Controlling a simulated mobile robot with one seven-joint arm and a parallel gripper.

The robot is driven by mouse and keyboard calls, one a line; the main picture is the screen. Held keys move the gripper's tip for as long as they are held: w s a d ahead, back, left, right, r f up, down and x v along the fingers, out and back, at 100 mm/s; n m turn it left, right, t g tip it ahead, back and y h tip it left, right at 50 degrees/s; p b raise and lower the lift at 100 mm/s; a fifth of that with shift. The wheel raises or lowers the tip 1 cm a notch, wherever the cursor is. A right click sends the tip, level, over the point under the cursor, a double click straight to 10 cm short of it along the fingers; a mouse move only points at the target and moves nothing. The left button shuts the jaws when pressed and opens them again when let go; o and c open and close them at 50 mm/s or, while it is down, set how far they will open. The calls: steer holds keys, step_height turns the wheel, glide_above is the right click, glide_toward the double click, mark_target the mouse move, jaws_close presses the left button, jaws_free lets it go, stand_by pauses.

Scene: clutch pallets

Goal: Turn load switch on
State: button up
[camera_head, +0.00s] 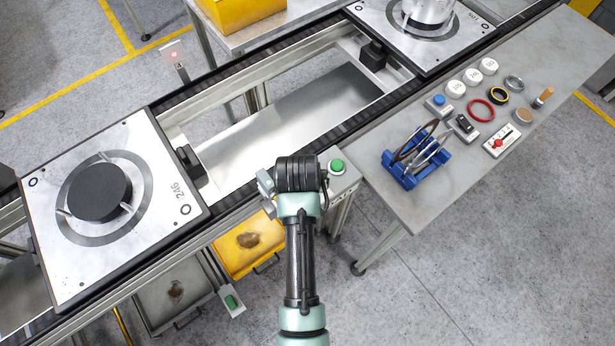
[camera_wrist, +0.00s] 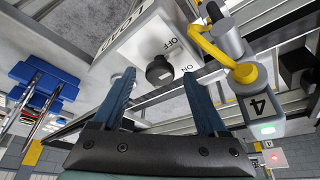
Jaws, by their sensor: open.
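In the wrist view, the load switch is a black round knob (camera_wrist: 158,70) on a light grey box (camera_wrist: 130,42). The box carries the words LOAD, OFF and ON, seen turned in this view. I cannot tell which mark the knob points to. My gripper (camera_wrist: 158,77) is open, with its two blue fingers apart. The knob appears between the fingertips in the picture, and I see no contact. In the head view, my wrist covers the fingers and the switch.
In the head view, a green button box (camera_head: 337,167) stands right of my wrist. A grey table (camera_head: 400,205) holds a blue tool rack (camera_head: 407,178). Left is a pallet (camera_head: 75,270) on the conveyor. In the wrist view, a yellow bent part (camera_wrist: 222,55) is close to the right finger.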

steer(key=shift+w+f, duration=0.1)
steer(key=shift+f, duration=0.15)
jaws_close()
stand_by(0.3)
steer(key=shift+m, duration=0.3)
steer(key=shift+a+r+m+h+p, duration=0.1)
steer(key=shift+m+h+p, duration=0.35)
steer(key=shift+m, duration=0.45)
steer(key=m, duration=0.1)
steer(key=m+h, duration=0.1)
steer(key=m, duration=0.1)
steer(key=shift+w+a+m+g, duration=0.1)
steer(key=shift+w+m+g, duration=0.05)
steer(key=shift+m+g, duration=0.2)
steer(key=m+g+h+b, duration=0.1)
steer(key=m, duration=0.1)
steer(key=m+g+b, duration=0.1)
steer(key=m, duration=0.2)
steer(key=shift+w+a+m+h, duration=0.1)
steer(key=shift+w+m+h, duration=0.05)
steer(key=shift+m+h, duration=0.2)
